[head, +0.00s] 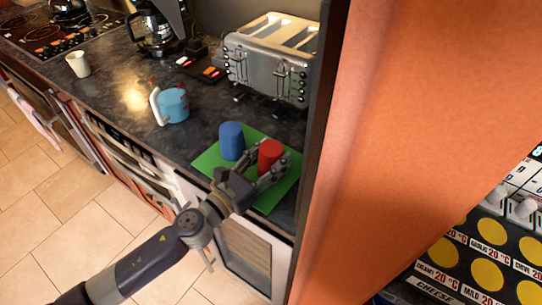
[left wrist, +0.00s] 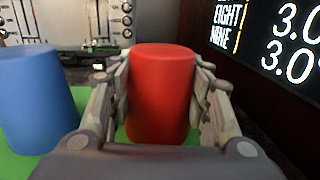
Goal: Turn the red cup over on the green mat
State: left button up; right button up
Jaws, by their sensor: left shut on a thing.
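The red cup (head: 270,155) stands upright on its axis at the right part of the green mat (head: 215,160). Its top looks smooth and closed, with no opening visible. My left gripper (head: 267,168) is shut on the red cup, one finger on each side. In the left wrist view the red cup (left wrist: 160,95) fills the space between the fingers, and its lower end is at the mat; whether it touches the mat I cannot tell. My right gripper is not in view.
A blue cup (head: 231,141) stands on the mat just left of the red cup. A toaster (head: 268,62) is behind the mat. A light blue mug (head: 173,105) stands to the left. An orange panel (head: 420,110) rises close on the right. The counter left of the mat is partly clear.

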pick_arm(q)
jog(key=o, duration=1.2)
